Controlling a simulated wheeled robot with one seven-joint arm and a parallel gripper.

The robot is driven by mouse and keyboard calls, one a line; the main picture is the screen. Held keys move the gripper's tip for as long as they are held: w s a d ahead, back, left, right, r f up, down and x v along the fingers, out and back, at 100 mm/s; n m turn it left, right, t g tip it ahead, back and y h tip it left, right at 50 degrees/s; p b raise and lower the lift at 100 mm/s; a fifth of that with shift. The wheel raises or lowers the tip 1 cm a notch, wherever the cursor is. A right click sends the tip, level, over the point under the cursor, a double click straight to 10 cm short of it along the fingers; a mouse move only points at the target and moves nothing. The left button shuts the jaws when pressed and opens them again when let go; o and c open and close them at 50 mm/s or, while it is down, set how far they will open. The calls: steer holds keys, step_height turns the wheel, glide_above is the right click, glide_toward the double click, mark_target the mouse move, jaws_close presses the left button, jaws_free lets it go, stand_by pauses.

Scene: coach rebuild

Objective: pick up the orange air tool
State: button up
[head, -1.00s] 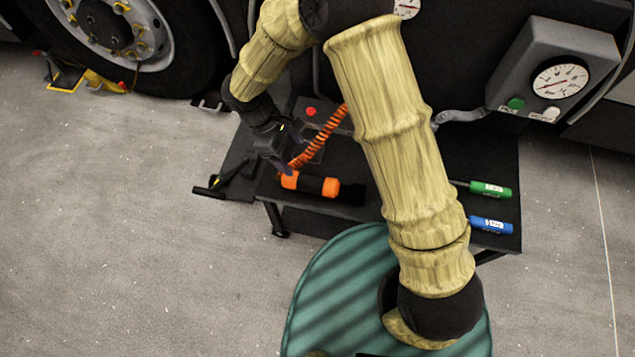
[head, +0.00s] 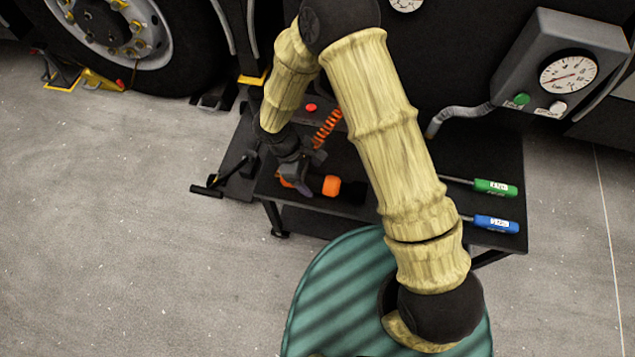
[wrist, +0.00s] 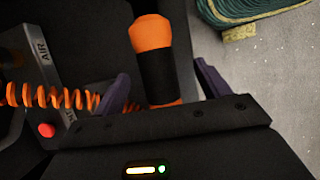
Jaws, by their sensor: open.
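The orange air tool (head: 331,186) lies on the black bench, partly hidden by my gripper and arm in the head view. In the wrist view the air tool (wrist: 155,60) shows an orange end, a black middle band and more orange below, where my gripper's body hides the rest. My gripper (wrist: 162,90) is open, with one purple finger on each side of the tool, the left one nearer. In the head view my gripper (head: 296,185) is low over the tool's left part. I cannot tell whether the fingers touch it.
An orange coiled hose (head: 327,128) runs beside the tool near a red button (head: 311,107). A green-handled screwdriver (head: 495,188) and a blue-handled one (head: 496,224) lie at the right of the black bench (head: 490,150). A gauge box (head: 560,70) stands behind.

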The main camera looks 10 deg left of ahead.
mark_target(314, 178)
steer(key=shift+w+b+x, duration=0.15)
steer(key=shift+b+x, duration=0.25)
steer(key=shift+x, duration=0.9)
steer(key=shift+w+b+x, duration=0.15)
steer(key=shift+b+x, duration=0.2)
steer(key=shift+x, duration=0.95)
steer(key=shift+f, duration=0.15)
steer(key=shift+c, duration=0.4)
steer(key=c, duration=1.2)
